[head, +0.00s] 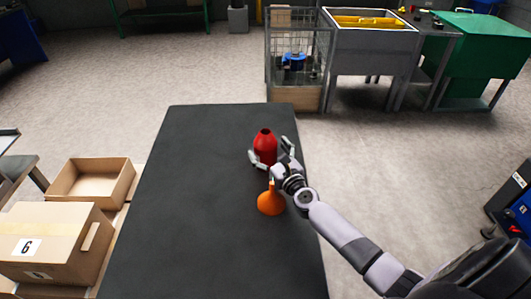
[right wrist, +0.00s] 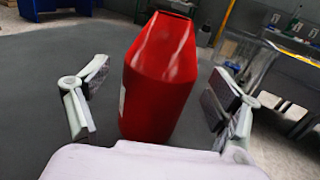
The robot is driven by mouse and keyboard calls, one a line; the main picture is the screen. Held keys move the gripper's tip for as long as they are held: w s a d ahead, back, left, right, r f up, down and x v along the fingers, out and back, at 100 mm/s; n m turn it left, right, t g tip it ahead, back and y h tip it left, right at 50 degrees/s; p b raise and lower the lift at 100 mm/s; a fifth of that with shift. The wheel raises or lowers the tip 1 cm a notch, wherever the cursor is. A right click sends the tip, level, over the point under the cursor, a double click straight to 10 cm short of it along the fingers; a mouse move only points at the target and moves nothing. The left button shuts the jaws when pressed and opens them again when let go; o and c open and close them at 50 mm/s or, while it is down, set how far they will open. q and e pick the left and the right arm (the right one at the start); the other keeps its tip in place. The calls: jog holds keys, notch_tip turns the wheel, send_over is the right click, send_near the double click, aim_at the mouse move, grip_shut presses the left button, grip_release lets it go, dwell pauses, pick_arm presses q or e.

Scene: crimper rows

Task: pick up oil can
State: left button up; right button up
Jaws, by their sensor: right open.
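The oil can is a red container with a tapered top (head: 265,146). It stands upright on the dark table (head: 200,200), near the table's far right part. In the right wrist view the red can (right wrist: 160,80) stands between the two fingers, with a gap on each side. My right gripper (head: 270,155) is open around the can, and its fingers do not appear to touch it. The lower part of the can is partly hidden by the gripper in the head view. My left gripper is not in view.
An orange funnel-like item (head: 271,202) stands on the table close below my right gripper. Cardboard boxes (head: 55,240) stand left of the table. A wire cage (head: 297,60) and a grey sink-like unit (head: 370,45) stand behind. The table's left half is clear.

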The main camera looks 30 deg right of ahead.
jog(key=shift+w, duration=1.25)
jog(key=shift+c, duration=0.4)
jog(key=c, duration=1.3)
jog(key=shift+c, duration=0.4)
jog(key=shift+r, duration=0.15)
